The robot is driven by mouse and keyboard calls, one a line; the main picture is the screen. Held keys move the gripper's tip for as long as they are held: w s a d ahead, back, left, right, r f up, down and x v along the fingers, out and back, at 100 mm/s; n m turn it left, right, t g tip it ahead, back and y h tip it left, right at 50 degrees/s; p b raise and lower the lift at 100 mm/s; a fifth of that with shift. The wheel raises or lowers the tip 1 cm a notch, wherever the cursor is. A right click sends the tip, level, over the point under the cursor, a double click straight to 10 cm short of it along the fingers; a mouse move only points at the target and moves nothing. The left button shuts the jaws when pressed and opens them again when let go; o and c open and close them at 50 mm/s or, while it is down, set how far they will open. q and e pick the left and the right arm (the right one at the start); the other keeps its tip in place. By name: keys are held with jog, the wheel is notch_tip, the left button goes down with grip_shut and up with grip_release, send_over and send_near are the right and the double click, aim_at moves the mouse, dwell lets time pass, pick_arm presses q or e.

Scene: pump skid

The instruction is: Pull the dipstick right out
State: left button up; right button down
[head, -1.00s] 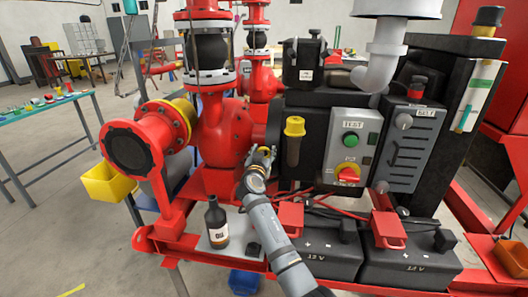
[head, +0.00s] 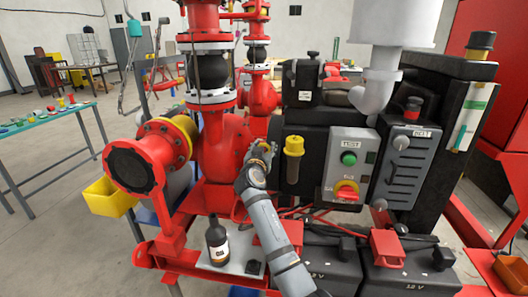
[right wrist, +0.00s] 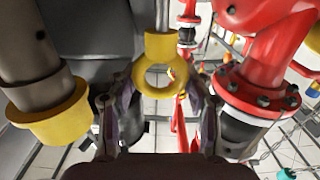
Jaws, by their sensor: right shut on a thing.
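The dipstick's yellow ring handle (right wrist: 160,44) is between the two fingers of my right gripper (right wrist: 161,85) in the right wrist view. A thin metal rod (right wrist: 162,14) runs from the ring to the top edge of that view, where it is cut off. In the head view my right gripper (head: 261,153) is shut on the yellow handle (head: 265,147), left of the yellow-capped filler (head: 293,145) and in front of the red pump. The rod's far end is hidden, so I cannot tell whether it is still in its tube. My left gripper is not in view.
The red pump casing (head: 224,150) stands close on the left. The grey control box (head: 348,165) is on the right. A teal table (head: 40,128) stands far left.

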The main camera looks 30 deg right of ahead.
jog(key=c, duration=0.7)
grip_release()
jog(key=shift+s, duration=0.1)
jog(key=shift+c, duration=0.2)
jog(key=shift+o, duration=0.2)
jog(key=shift+a, duration=0.1)
jog(key=v, duration=0.7)
jog(key=shift+s+a, duration=0.15)
jog(key=shift+s, duration=0.05)
